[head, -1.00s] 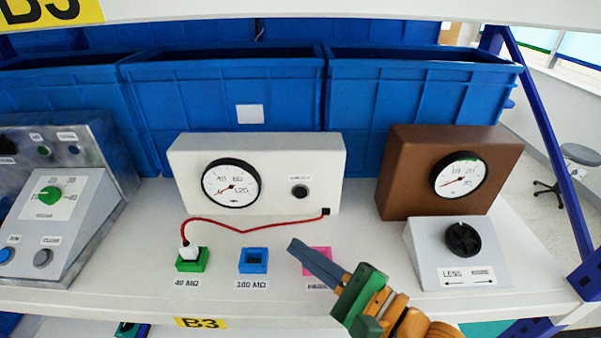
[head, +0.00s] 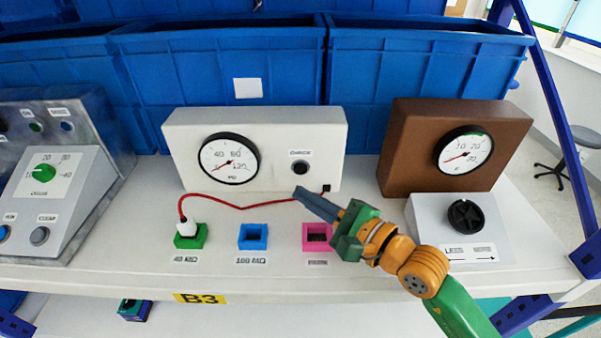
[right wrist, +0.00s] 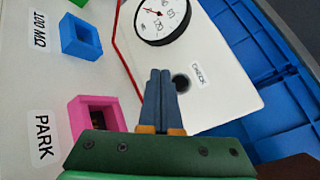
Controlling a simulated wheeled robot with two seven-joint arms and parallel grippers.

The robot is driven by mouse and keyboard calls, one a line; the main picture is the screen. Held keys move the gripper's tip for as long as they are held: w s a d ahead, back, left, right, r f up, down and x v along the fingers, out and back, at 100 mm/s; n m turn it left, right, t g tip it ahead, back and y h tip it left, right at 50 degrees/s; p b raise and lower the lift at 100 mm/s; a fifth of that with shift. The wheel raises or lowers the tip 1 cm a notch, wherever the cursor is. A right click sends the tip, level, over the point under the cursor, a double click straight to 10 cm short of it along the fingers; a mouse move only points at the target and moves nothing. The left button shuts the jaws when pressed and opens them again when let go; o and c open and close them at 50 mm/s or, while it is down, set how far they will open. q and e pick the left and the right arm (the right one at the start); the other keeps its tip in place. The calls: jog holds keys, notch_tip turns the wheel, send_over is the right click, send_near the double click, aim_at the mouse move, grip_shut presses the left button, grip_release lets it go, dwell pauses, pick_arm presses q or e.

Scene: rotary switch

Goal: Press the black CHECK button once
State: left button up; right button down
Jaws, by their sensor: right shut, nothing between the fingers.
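The black CHECK button (head: 300,168) sits on the front of the white meter box (head: 275,180), right of its round dial (head: 229,159). Whether the tips touch the box I cannot tell. My left gripper is not in view.
A red cable (head: 240,207) runs from the box to a white plug in the green socket (head: 190,241). Blue (head: 253,237) and pink (head: 317,237) sockets stand in front. A brown meter box (head: 400,150) and a knob box (head: 425,225) are at right.

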aim_at(301, 169)
jog(key=shift+w+f+b, duration=0.15)
jog(key=shift+w+b, duration=0.45)
jog(key=shift+w, duration=0.95)
dwell(0.8)
jog(key=shift+w+b, duration=0.3)
jog(key=shift+b, duration=0.25)
jog(key=shift+w, duration=0.15)
jog(key=shift+w+b, duration=0.35)
jog(key=shift+s+r, duration=0.1)
jog(key=shift+r, duration=0.1)
dwell(0.5)
jog(key=shift+s+p, duration=0.35)
jog(key=shift+s, duration=0.3)
